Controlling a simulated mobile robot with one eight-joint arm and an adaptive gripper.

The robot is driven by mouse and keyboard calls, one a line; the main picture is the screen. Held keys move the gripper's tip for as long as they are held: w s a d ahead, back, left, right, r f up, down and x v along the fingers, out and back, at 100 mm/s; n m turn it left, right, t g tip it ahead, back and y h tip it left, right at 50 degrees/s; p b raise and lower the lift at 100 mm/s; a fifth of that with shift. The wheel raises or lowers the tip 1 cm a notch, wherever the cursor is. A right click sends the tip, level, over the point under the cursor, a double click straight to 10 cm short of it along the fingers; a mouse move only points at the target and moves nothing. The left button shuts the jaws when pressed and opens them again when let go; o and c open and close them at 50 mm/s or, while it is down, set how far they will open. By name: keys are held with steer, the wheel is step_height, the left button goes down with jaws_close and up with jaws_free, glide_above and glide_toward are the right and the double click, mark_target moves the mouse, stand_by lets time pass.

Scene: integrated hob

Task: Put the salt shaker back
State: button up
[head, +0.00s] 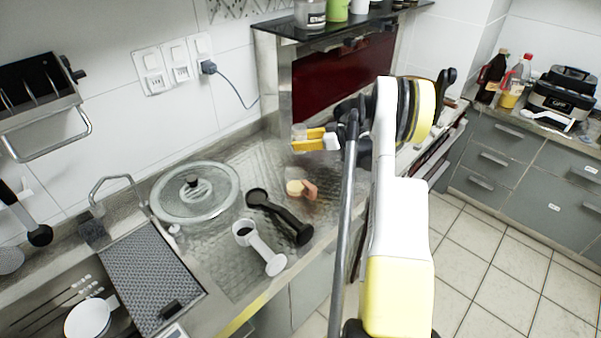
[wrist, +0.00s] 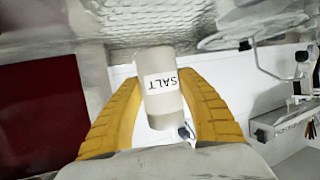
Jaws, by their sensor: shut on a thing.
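The salt shaker (wrist: 161,88) is a pale cylinder with a white label that reads SALT upside down in the wrist view. My gripper (wrist: 160,100) is shut on it, with one yellow finger on each side. In the head view the gripper (head: 305,140) is held above the steel counter, in front of the dark red panel. The shaker (head: 298,131) shows there as a small pale shape at the fingertips, partly hidden by the yellow finger.
A dark shelf (head: 330,30) above the red panel (head: 342,78) holds several containers. A glass lid (head: 195,192), a black utensil (head: 280,217), a white utensil (head: 260,249) and a small pale-and-brown item (head: 302,189) lie on the counter (head: 225,283). A sink is at lower left.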

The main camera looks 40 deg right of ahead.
step_height(320, 180, down, 10)
steer(key=b, duration=0.4)
steer(key=shift+r, duration=0.2)
steer(key=o, duration=1.1)
steer(key=shift+f, duration=0.1)
